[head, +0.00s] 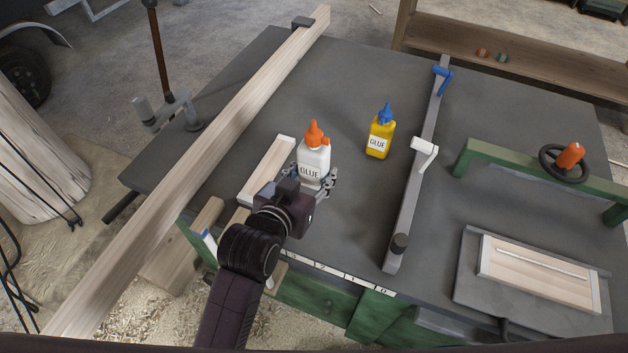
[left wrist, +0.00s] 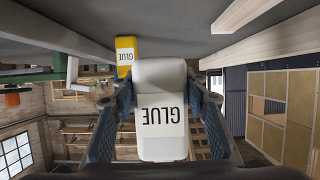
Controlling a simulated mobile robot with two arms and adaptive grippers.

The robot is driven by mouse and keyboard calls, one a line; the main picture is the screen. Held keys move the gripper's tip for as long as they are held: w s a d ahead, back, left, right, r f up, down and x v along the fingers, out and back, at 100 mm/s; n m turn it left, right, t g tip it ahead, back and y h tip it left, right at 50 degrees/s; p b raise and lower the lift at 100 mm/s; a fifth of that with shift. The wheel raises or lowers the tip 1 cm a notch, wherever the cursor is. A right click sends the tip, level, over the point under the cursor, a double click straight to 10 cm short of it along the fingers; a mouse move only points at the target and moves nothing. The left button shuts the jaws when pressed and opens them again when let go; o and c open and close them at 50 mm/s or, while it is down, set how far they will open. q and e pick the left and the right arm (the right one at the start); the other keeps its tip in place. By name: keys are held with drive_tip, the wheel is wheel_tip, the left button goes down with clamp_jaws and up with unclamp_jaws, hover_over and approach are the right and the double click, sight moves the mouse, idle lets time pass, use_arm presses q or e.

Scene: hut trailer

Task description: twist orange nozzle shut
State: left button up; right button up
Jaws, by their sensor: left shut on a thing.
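A white glue bottle (head: 313,160) with an orange nozzle (head: 315,134) stands upright on the dark worktable (head: 350,215). My left gripper (head: 315,186) is shut around the lower body of this bottle. In the left wrist view, which is upside down, the white bottle (left wrist: 163,110) with its GLUE label sits between my two fingers (left wrist: 160,115). The orange nozzle is out of sight there. In the head view it points up, clear of the gripper. I cannot tell whether it is twisted open or shut. My right gripper is not in view.
A yellow glue bottle (head: 380,139) with a blue nozzle stands to the right. A short wood piece (head: 262,172) lies just left of the white bottle, beside a long beam (head: 190,185). A bar clamp (head: 411,205) and a green clamp frame (head: 515,161) occupy the right side.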

use_arm(q)
drive_tip(key=shift+r, duration=0.15)
drive_tip(key=shift+f, duration=4.45)
drive_tip(key=shift+f, duration=0.3)
drive_tip(key=shift+f, duration=0.3)
